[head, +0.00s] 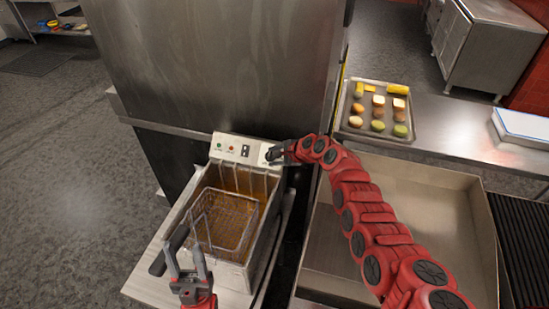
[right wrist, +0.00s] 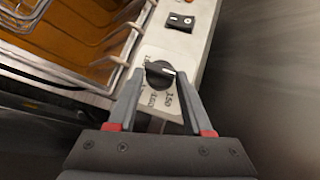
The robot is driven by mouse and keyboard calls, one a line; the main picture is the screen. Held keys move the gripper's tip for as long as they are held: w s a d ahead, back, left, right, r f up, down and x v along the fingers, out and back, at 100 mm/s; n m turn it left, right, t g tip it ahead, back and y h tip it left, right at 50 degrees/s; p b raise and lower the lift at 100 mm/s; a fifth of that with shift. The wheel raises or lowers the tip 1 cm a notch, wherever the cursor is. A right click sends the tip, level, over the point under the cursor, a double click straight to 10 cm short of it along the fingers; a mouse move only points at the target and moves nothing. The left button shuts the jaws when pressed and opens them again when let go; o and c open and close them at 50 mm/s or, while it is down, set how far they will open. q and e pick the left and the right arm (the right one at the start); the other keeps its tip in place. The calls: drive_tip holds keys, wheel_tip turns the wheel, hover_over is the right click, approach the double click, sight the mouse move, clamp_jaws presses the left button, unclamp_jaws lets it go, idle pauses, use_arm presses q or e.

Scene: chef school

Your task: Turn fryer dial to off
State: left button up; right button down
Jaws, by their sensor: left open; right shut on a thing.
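The fryer (head: 262,220) is a steel box with oil and a wire basket (head: 228,222) in it. Its white control panel (head: 228,147) runs along the back. My right gripper (right wrist: 161,75) is shut on the dial, one finger on each side. In the head view, my right gripper (head: 274,154) hides most of the dial. My left gripper (head: 184,246) is open and empty in front of the fryer, beside the basket's black handle (head: 172,248).
A rocker switch (right wrist: 181,21) is on the panel near the dial. A tall steel cabinet (head: 215,60) stands right behind the fryer. A steel basin (head: 440,205) lies to the right, below my right arm. A tray (head: 350,125) of food pieces is on the counter behind.

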drive_tip(key=shift+w+r, duration=0.2)
drive_tip(key=shift+r, duration=0.1)
drive_tip(key=c, duration=0.6)
unclamp_jaws()
drive_tip(key=shift+o, duration=1.2)
drive_tip(key=shift+f, duration=0.2)
drive_tip(key=shift+s, duration=0.15)
